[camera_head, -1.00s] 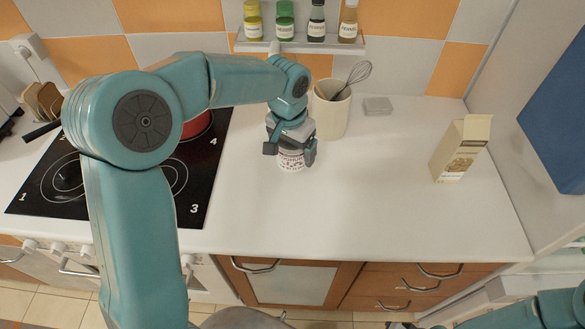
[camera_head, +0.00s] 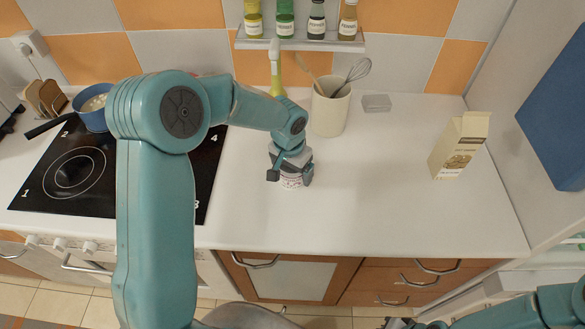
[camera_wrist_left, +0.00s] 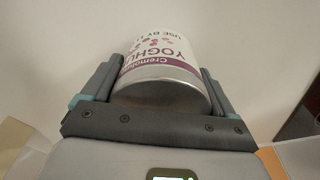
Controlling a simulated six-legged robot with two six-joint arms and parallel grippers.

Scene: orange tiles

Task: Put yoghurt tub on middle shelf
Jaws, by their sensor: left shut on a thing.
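The yoghurt tub (camera_head: 293,183) is white with pink print and is held in my left gripper (camera_head: 291,176) over the front middle of the white counter. Whether its base touches the counter is unclear. In the left wrist view the tub (camera_wrist_left: 165,55) sits between the two fingers of the left gripper (camera_wrist_left: 160,85), with its grey rim towards the palm. My right arm (camera_head: 530,308) shows at the bottom right; its jaws are too cut off to read. No middle shelf can be made out clearly; only a slice of a white unit (camera_head: 560,240) shows at the right edge.
A carton (camera_head: 460,146) stands on the right of the counter. A utensil crock (camera_head: 330,112) and a small grey box (camera_head: 376,103) stand behind the tub. A spice rack (camera_head: 300,43) is on the wall. The hob (camera_head: 75,175) and blue pan (camera_head: 92,115) are left. The counter's right middle is clear.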

